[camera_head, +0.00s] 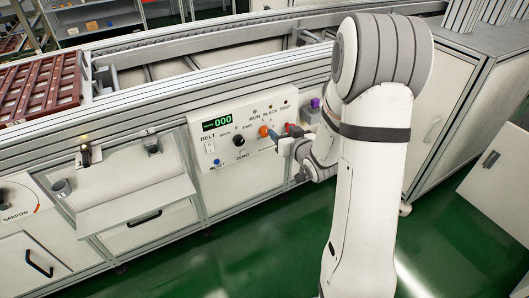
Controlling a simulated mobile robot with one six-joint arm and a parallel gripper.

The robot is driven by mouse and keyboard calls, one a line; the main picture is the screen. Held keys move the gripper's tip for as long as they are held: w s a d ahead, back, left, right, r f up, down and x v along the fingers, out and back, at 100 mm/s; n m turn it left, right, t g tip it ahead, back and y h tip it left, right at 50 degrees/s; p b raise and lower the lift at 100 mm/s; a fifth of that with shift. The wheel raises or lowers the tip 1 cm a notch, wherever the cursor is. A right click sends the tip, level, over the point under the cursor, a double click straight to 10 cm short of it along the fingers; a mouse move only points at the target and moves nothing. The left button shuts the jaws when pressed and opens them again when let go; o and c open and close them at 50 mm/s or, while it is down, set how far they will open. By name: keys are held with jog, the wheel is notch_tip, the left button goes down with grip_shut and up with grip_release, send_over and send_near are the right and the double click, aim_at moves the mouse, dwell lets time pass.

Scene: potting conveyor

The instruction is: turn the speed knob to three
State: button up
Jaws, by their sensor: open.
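The control panel (222,144) is a white box on the front of the conveyor, with a green display (217,123) reading 000. A black selector knob (237,143) sits between the words BACK and FWD. An orange knob-like part (264,131) and a red part (291,128) are at the panel's right half. No label reading speed is legible, so I cannot tell which part is the speed knob; it may be hidden behind my arm.
A blue button (216,161) is low on the panel, and a purple part (315,103) is right of it. A brown tray (42,88) lies on the conveyor at left. A dial marked NARROW (16,200) is at far left. Green floor is open in front.

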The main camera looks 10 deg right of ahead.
aim_at(266, 134)
notch_tip(266, 134, down, 7)
jog(key=t+y+b, duration=0.2)
jog(key=b, duration=0.2)
jog(key=shift+a+b+x, duration=0.2)
jog(key=shift+b+x, duration=0.3)
jog(key=shift+x, duration=1.55)
jog(key=shift+a+b+x, duration=0.2)
jog(key=shift+b+x, duration=0.3)
jog(key=shift+x, duration=1.5)
jog(key=shift+s, duration=0.1)
